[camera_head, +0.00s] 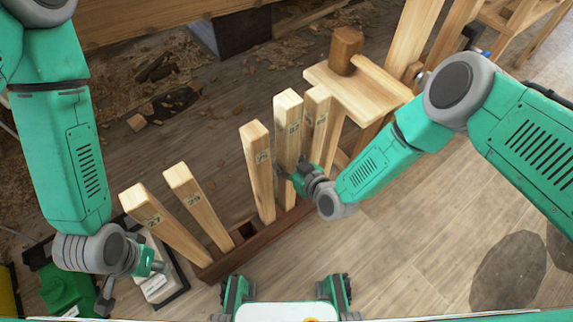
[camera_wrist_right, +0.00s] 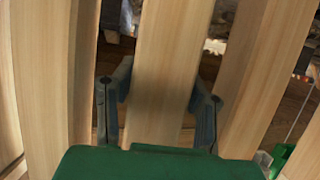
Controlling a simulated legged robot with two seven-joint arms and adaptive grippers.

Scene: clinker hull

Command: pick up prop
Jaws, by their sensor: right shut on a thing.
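In the right wrist view the two grey fingers (camera_wrist_right: 158,110) lie on either side of the prop (camera_wrist_right: 160,65). Its foot is hidden in the rack. My left gripper (camera_head: 136,284) is open and empty, low at the left, near the leftmost prop (camera_head: 160,222).
A prop (camera_head: 255,155) stands close left of the held one and another (camera_head: 317,112) close right. A labelled tray (camera_head: 165,290) lies near my left gripper.

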